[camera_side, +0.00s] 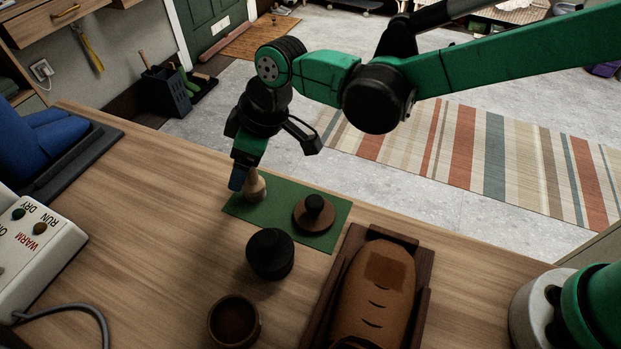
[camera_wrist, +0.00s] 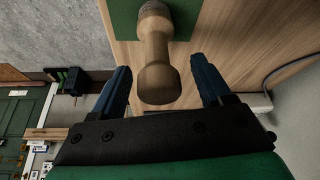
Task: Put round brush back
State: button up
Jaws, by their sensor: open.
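A light wooden, waisted handle piece (camera_side: 256,187), which may be the round brush, stands on the green mat (camera_side: 291,238). In the wrist view this handle (camera_wrist: 158,60) lies between my two blue fingers, with a gap on both sides. Its far end is cut off by the picture edge. My gripper (camera_wrist: 160,78) is open and empty around the handle's end; in the side view my gripper (camera_side: 244,180) is low over the mat's left part. A round wooden disc with a black knob (camera_side: 315,213) sits on the mat's right part.
A black round pot (camera_side: 270,254) and a brown bowl (camera_side: 234,322) stand in front of the mat. A brown shoe (camera_side: 373,290) lies in a dark wooden tray (camera_side: 421,300) to the right. A white control box (camera_side: 36,246) is at left. The bench between is clear.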

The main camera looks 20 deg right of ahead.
jog(key=v, duration=1.1)
jog(key=s+d+m+t+h, duration=0.1)
jog(key=d+m, duration=0.3)
jog(key=d, duration=0.4)
jog(key=s+d+f+m+t+h, duration=0.1)
jog(key=s+d+m, duration=0.3)
jog(key=d, duration=0.5)
jog(key=s+d+m+t+h, duration=0.2)
jog(key=d+m, duration=0.1)
jog(key=d, duration=0.6)
jog(key=shift+s+f+m+t, duration=0.2)
jog(key=shift+f+m+t, duration=0.2)
